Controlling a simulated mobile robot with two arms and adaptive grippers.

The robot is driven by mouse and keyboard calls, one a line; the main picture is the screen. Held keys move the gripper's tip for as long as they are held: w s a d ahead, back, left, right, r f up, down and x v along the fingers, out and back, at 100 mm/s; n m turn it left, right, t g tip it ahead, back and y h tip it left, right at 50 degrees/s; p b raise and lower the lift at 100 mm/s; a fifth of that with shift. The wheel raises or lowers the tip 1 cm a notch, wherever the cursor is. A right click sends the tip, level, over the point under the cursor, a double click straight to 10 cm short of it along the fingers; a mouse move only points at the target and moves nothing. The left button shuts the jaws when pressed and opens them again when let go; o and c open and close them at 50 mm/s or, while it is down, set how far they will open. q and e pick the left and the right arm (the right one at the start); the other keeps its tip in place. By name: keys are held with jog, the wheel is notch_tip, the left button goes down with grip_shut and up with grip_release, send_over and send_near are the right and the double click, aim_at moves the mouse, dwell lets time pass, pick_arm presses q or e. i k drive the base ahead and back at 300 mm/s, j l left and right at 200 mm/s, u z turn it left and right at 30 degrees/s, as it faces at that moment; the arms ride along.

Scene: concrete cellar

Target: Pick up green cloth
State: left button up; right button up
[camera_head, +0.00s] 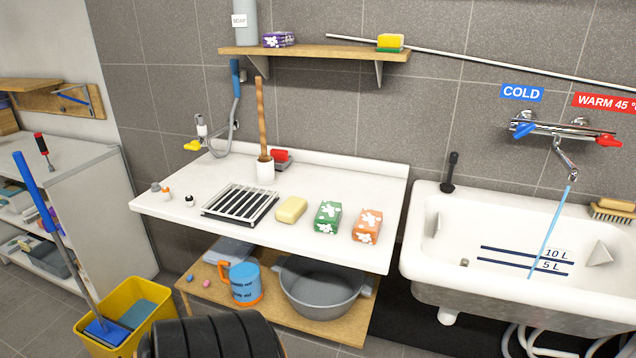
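A green block-like item with a white flower pattern, which looks like the folded green cloth (327,217), lies on the white counter (355,182). It sits between a yellow sponge-like block (291,210) on its left and a similar orange patterned item (367,226) on its right, with small gaps. Nothing covers it. Neither of my grippers is in view.
A grey basin (320,295) and blue mug (243,285) are below. A sink (470,225) with running water is right, a yellow bucket (160,310) lower left.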

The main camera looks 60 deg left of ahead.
aim_at(327, 220)
jog(key=u, duration=1.85)
